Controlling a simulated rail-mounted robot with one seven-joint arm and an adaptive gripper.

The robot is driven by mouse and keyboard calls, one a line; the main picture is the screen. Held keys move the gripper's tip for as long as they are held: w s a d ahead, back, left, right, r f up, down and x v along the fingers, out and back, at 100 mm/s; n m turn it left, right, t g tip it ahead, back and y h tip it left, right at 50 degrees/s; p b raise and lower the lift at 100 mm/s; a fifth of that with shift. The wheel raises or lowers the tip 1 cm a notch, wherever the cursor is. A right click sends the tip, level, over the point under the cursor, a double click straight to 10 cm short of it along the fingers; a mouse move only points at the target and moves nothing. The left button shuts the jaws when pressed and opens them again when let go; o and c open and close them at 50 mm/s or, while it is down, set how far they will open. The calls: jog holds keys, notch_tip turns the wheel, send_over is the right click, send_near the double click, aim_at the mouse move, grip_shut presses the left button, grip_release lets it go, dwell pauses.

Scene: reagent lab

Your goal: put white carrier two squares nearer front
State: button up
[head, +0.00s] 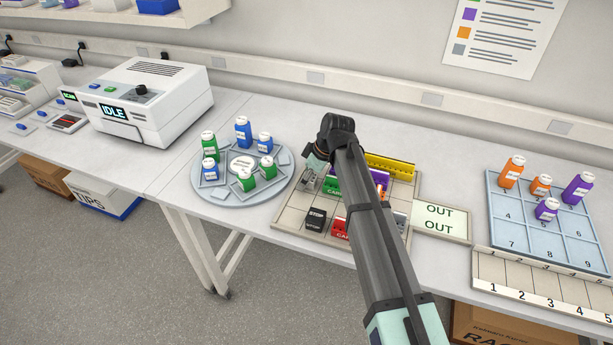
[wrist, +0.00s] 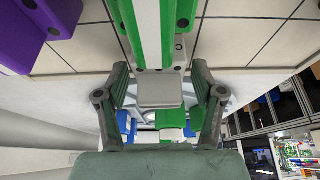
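In the head view my gripper (head: 309,181) is low at the left part of the squared carrier board (head: 289,215), partly hidden by my arm. In the wrist view its two fingers (wrist: 160,45) stand on either side of a narrow block (wrist: 160,92), pale grey-white at its near end. A white strip with green edges runs above this block in the picture. Whether the fingers press on the block is unclear. I cannot single out the white carrier for sure in the head view. A green carrier (head: 333,187) stands just right of my gripper.
Yellow (head: 390,166), purple (head: 380,178) and red (head: 340,229) carriers and a black STOP block (head: 315,219) share the board. A round rack (head: 213,191) with bottles is at left. The OUT plate (head: 440,221) and blue bottle tray (head: 508,232) are at right.

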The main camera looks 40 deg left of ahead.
jog(key=shift+r, duration=0.2)
jog(key=b+v, duration=0.2)
jog(key=v, duration=1)
jog(key=shift+b, duration=0.3)
